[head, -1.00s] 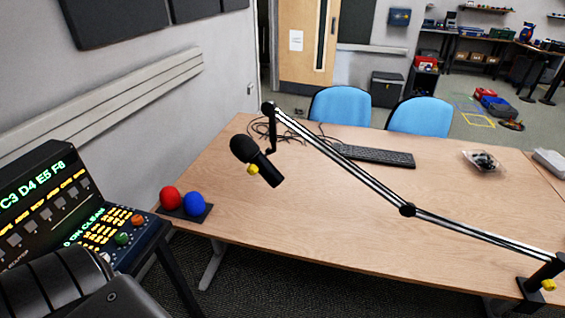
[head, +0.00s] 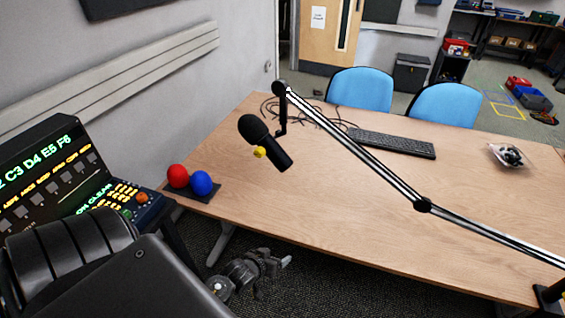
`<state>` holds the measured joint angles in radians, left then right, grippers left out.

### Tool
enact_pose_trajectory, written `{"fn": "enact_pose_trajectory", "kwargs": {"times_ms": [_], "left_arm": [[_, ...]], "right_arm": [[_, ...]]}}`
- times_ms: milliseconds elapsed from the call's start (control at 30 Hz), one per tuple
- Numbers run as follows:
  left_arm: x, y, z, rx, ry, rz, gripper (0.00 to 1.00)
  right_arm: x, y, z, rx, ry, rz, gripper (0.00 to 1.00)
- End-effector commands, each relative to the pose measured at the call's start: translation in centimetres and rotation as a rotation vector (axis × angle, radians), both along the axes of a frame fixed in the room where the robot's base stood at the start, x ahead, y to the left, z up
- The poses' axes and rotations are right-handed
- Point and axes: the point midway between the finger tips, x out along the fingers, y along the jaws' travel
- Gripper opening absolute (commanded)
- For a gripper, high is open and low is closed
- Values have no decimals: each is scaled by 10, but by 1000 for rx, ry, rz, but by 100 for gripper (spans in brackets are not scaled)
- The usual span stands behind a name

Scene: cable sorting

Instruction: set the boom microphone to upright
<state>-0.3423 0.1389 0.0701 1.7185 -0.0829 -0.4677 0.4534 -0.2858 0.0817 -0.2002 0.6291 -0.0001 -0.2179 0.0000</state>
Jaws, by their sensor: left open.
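The black boom microphone (head: 266,143) hangs tilted from the end of its boom arm (head: 355,152), its round head up and to the left, its body sloping down to the right. A yellow knob (head: 259,152) sits on its side. The boom arm runs from the upper left down to its clamp (head: 549,296) at the table's right front edge. My left gripper (head: 283,262) is in front of the table's near edge, below the microphone and apart from it, open and empty. My right gripper is out of view.
The wooden table (head: 330,215) is mostly bare. A keyboard (head: 392,143), tangled cables (head: 300,110) and a clear bag (head: 511,155) lie on it. A red ball (head: 178,176) and a blue ball (head: 201,183) stand at its left corner. A lit console (head: 60,185) is at the left.

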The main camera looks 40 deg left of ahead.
Motion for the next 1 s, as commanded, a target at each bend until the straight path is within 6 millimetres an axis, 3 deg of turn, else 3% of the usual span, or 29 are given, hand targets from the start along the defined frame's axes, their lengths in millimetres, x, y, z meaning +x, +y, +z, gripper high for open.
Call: {"fn": "enact_pose_trajectory", "kwargs": {"times_ms": [33,200,333,500,700,1000], "left_arm": [[11,5,27,-10,-57,16,73],[46,31,117,-92,-302,88,73],[69,57,163,-203,-517,130,73],[85,84,195,-333,-722,147,73],[91,108,219,-458,-897,137,73],[94,114,228,-495,-948,129,73]], "right_arm": [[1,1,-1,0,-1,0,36],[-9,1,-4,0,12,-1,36],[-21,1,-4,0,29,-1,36],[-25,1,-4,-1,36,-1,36],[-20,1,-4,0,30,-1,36],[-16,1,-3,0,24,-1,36]]}}
